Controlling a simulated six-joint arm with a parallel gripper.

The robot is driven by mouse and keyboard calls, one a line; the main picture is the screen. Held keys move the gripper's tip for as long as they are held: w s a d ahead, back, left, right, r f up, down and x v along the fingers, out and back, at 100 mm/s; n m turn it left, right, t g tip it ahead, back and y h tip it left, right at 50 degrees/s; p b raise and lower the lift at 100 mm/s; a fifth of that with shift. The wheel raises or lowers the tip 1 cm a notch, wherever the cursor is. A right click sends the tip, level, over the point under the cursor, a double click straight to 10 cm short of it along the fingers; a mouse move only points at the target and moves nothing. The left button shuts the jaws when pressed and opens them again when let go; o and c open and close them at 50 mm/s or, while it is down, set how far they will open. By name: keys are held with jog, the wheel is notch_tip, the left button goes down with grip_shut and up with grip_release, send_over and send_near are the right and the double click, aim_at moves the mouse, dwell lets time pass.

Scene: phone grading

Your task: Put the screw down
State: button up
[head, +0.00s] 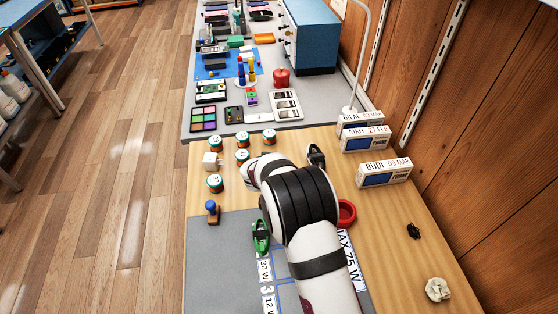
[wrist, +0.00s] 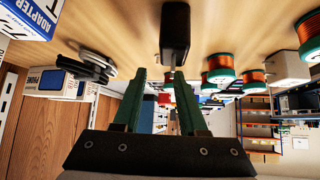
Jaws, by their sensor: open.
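I cannot make out a screw in either view. My gripper (wrist: 160,76) shows in the wrist view with two green fingers apart and nothing visibly held between them. A black block-shaped object (wrist: 175,32) is just beyond the fingertips, against the wooden tabletop (wrist: 135,20). The wrist picture is upside down, with the table at the top. In the head view my arm covers the gripper and the table around it.
Several copper-wound spools (head: 214,183) stand left of my arm. A dark device (head: 316,157) and labelled boxes (head: 384,173) are to the right. A red ring-shaped dish (head: 347,213) and green object (head: 260,237) flank the arm.

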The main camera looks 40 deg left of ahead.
jog(key=x, duration=0.6)
jog(key=shift+w, duration=0.35)
grip_shut()
